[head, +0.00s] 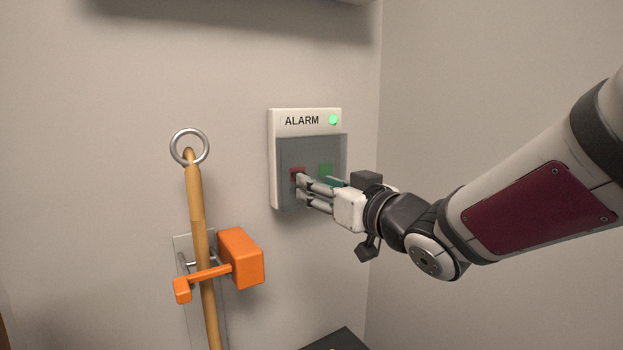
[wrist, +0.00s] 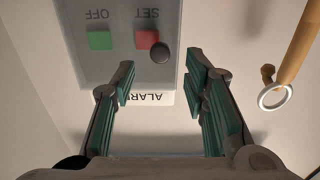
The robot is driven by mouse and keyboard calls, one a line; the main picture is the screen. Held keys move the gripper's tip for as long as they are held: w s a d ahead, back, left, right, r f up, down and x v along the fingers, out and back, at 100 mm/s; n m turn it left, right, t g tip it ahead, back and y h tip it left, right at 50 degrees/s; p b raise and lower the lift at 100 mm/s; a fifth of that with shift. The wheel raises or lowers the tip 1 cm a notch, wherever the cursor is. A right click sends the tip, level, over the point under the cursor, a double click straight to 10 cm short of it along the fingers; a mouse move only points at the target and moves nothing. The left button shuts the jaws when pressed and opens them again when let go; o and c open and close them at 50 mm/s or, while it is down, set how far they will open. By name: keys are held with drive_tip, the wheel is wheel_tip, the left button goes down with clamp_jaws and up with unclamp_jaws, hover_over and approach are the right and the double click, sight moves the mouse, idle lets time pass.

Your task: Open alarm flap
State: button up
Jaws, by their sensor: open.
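The white alarm box (head: 305,121) is on the wall, with the word ALARM and a lit green light at its top. A grey see-through flap (head: 312,150) covers its lower part and looks shut. A red square marked SET (wrist: 147,39) and a green square marked OFF (wrist: 100,41) show through it in the wrist view, where the lettering is upside down. A dark round knob (wrist: 159,52) is on the flap beside the red square. My gripper (head: 302,190) is open in front of the flap. In the wrist view the knob lies beyond the gap between the fingers (wrist: 160,82), apart from both.
A wooden pole with a metal ring (head: 189,147) stands left of the box, by an orange bracket (head: 241,258) on the wall. The ring also shows in the wrist view (wrist: 275,96). A side wall (head: 480,80) is at the right. A dark surface (head: 338,340) shows at the bottom.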

sight(318, 172)
drive_tip(key=x, duration=0.5)
drive_tip(key=shift+w+a+p, duration=0.2)
drive_tip(key=shift+w+p, duration=0.1)
clamp_jaws()
